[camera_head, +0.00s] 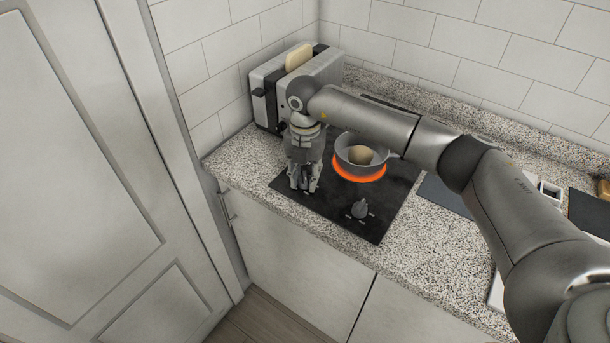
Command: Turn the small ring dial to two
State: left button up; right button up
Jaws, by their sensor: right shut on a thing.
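A black cooktop (333,217) is set in the speckled counter. My right gripper (304,187) points down at its front left and is shut on the small ring dial there, which the fingers hide almost wholly. I cannot read that dial's setting. A second dial (360,209) stands uncovered to the right, with small pale marks around it. A grey pan (350,161) with a tan item inside sits on a ring (359,175) glowing orange. My left gripper is out of view.
A toaster (262,101) holding bread (298,56) stands behind my right gripper by the wall. The hot pan is close to the gripper's right, under my right forearm. Bare counter (245,163) lies to the left.

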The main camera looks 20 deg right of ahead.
aim_at(305, 176)
jog(key=shift+w, duration=0.1)
dwell(0.4)
jog(key=o, duration=1)
jog(key=shift+o, duration=0.2)
notch_tip(305, 176, up, 12)
jog(key=shift+f, duration=0.1)
